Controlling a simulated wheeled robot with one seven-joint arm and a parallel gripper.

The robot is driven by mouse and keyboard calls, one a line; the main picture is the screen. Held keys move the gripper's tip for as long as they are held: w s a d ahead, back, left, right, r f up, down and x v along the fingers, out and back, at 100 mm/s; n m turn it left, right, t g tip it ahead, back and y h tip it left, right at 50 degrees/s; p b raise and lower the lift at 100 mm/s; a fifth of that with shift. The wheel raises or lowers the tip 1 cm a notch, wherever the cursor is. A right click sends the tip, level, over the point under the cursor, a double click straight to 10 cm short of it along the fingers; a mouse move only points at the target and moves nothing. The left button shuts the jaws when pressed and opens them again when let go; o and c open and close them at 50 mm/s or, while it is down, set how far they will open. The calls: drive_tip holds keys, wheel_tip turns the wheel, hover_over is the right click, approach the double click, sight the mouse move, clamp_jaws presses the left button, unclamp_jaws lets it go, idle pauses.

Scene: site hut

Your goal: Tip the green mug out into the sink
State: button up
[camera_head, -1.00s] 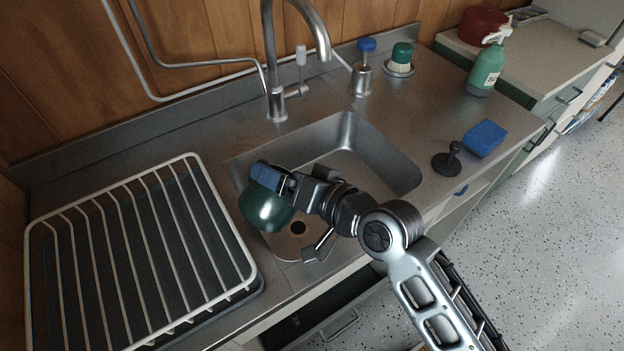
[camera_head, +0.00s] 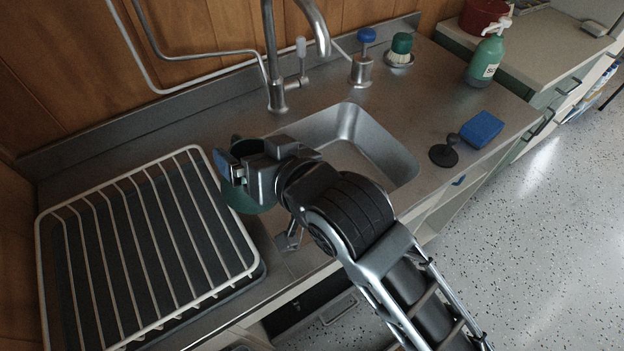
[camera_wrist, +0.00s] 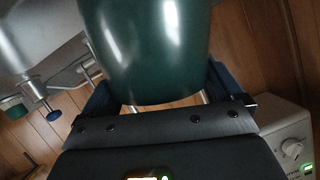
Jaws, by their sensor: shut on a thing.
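The dark green mug (camera_wrist: 150,45) fills the upper middle of the wrist view, held between the blue-tipped fingers of my gripper (camera_wrist: 158,88). In the head view the mug (camera_head: 238,197) is mostly hidden behind my gripper (camera_head: 232,162); only green patches show. My gripper is shut on it. The mug appears above the left end of the sink (camera_head: 385,150), close to the drying rack's right edge. Its mouth and contents are not visible, so I cannot tell its exact tilt. My arm covers much of the basin.
A white wire drying rack (camera_head: 150,178) stands left of the sink. The faucet (camera_head: 272,60) rises behind the basin. A black plunger-like stopper (camera_head: 444,155) and blue sponge (camera_head: 482,130) lie to the right.

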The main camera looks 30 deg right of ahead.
drive_tip(key=shift+a+r+n+h, duration=0.3)
drive_tip(key=shift+a+r+n, duration=0.2)
drive_tip(key=shift+a+r, duration=0.4)
drive_tip(key=shift+a+f+n+h, duration=0.3)
drive_tip(key=shift+a+n+h, duration=0.3)
drive_tip(key=shift+a+n, duration=0.15)
